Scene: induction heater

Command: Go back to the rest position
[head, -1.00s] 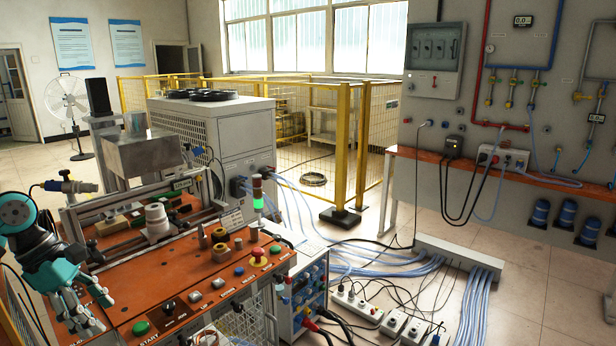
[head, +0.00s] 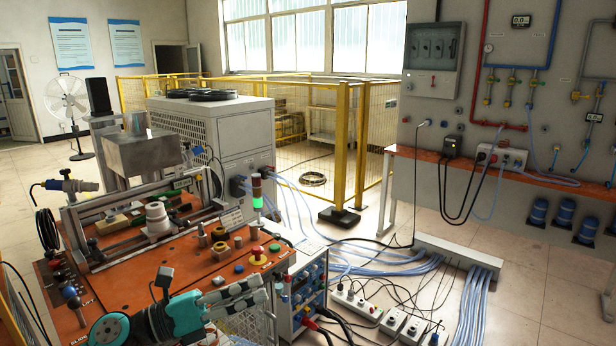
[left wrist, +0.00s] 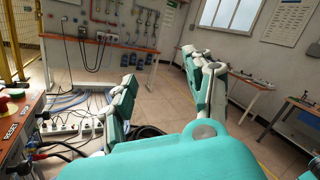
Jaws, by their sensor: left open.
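My left gripper (head: 258,294) is at the front of the orange machine panel in the head view, pointing right. It is teal with grey fingers and looks empty. In the left wrist view its two fingers (left wrist: 158,72) stand apart with nothing between them. The orange control panel (head: 180,268) of the induction heater lies behind the gripper and is partly covered by the arm. My right gripper does not show.
A red button (head: 258,252) and a signal light (head: 257,191) stand on the panel. A blue-grey power unit (head: 302,290) is right of the gripper. Power strips (head: 357,303) and cables cover the floor. Open floor (head: 530,310) lies at the right.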

